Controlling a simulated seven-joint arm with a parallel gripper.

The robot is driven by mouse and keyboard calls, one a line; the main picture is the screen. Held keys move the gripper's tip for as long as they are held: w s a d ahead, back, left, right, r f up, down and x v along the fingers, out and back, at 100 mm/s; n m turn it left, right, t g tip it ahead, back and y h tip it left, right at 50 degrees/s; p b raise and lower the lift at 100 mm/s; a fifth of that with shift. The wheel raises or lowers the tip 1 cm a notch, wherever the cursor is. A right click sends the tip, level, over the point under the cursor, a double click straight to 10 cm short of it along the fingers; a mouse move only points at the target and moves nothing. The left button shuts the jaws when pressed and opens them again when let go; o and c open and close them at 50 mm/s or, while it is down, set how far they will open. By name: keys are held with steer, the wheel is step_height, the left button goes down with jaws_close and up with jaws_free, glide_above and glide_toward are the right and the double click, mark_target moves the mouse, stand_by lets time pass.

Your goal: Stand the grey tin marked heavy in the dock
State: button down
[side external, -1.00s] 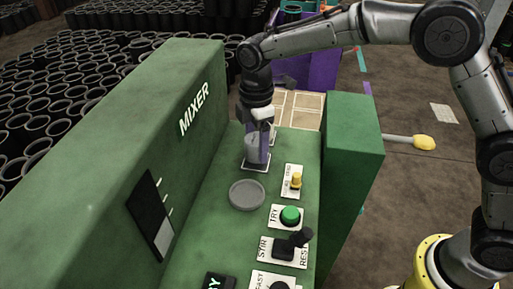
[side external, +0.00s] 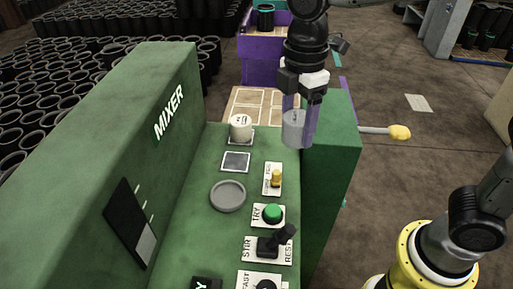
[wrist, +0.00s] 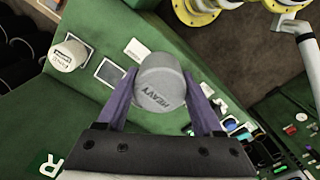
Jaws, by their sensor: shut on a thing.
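The grey tin (side external: 294,130) is held in the air between the purple fingers of my gripper (side external: 299,125), by the green block right of the mixer panel. In the wrist view, the tin (wrist: 160,82) shows its lid marked HEAVY, and my gripper (wrist: 161,92) is shut on its sides. A square pad with a pale frame (side external: 236,162) lies bare on the green panel; it also shows in the wrist view (wrist: 110,72). A round grey dish (side external: 228,196) on the panel is empty. I see no label saying which one is the dock.
A white tin (side external: 240,125) stands on another square pad at the panel's far end. A yellow knob (side external: 276,178), green button (side external: 272,213) and black lever (side external: 275,243) stick up from the panel. The tall green block (side external: 331,150) borders it on the right.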

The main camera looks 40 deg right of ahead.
steer(key=s+a, duration=0.4)
steer(key=s, duration=0.1)
glide_above(228, 195)
steer(key=shift+n, duration=0.4)
steer(key=f, duration=0.9)
steer(key=shift+s+d, duration=0.1)
steer(key=shift+s, duration=0.1)
steer(key=shift+w+f, duration=0.2)
steer(key=shift+f, duration=1.45)
steer(key=shift+f, duration=0.15)
steer(key=shift+c, duration=0.2)
jaws_free()
step_height(228, 195, up, 12)
